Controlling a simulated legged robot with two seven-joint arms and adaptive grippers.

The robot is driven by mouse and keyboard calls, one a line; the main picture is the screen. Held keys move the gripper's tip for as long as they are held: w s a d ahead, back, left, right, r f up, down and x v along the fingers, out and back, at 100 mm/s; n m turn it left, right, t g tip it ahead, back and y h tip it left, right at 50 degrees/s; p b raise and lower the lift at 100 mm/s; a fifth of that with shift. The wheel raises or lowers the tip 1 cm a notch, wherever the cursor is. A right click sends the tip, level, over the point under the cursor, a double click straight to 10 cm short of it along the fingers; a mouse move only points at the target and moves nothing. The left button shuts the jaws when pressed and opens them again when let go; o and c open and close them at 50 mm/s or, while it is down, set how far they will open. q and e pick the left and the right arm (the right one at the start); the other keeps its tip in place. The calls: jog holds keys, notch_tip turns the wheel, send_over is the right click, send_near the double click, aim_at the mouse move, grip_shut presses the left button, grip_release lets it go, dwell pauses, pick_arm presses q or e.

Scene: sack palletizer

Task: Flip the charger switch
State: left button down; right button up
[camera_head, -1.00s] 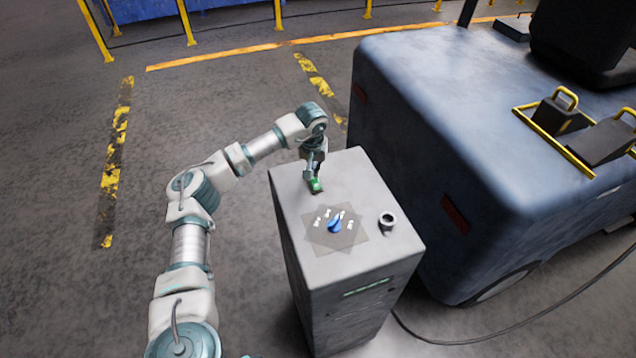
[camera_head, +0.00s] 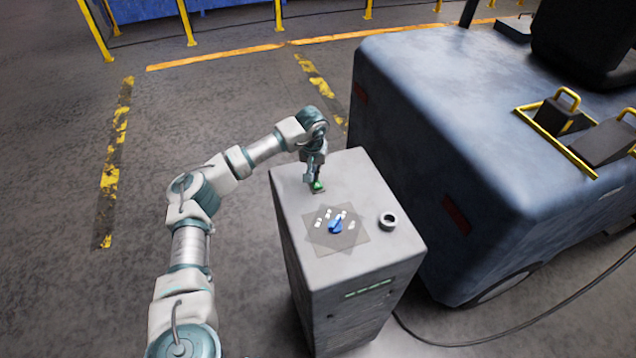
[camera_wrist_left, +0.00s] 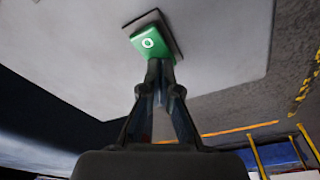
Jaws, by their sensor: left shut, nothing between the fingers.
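The charger (camera_head: 345,290) is a grey box-shaped cabinet standing on the floor. A green rocker switch (camera_head: 318,186) sits on its top near the far edge. In the left wrist view the switch (camera_wrist_left: 149,42) shows a white circle and a dark surround. My left gripper (camera_head: 316,180) is shut and empty, its fingertips right at the switch. In the left wrist view the closed fingertips (camera_wrist_left: 160,68) meet or overlap the near edge of the green face; I cannot tell how hard they press. My right gripper is not in view.
A blue knob (camera_head: 336,227) with white labels and a round socket (camera_head: 388,220) are on the charger's top. A large blue-grey vehicle (camera_head: 440,120) stands close on the right. A black cable (camera_head: 520,333) lies on the floor. Floor at left is clear.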

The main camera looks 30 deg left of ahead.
pick_arm(q)
jog(key=shift+a, duration=0.15)
jog(key=shift+a+r+p, duration=0.1)
jog(key=shift+r+p, duration=2.65)
jog(key=shift+r, duration=0.75)
jog(key=shift+f, duration=0.1)
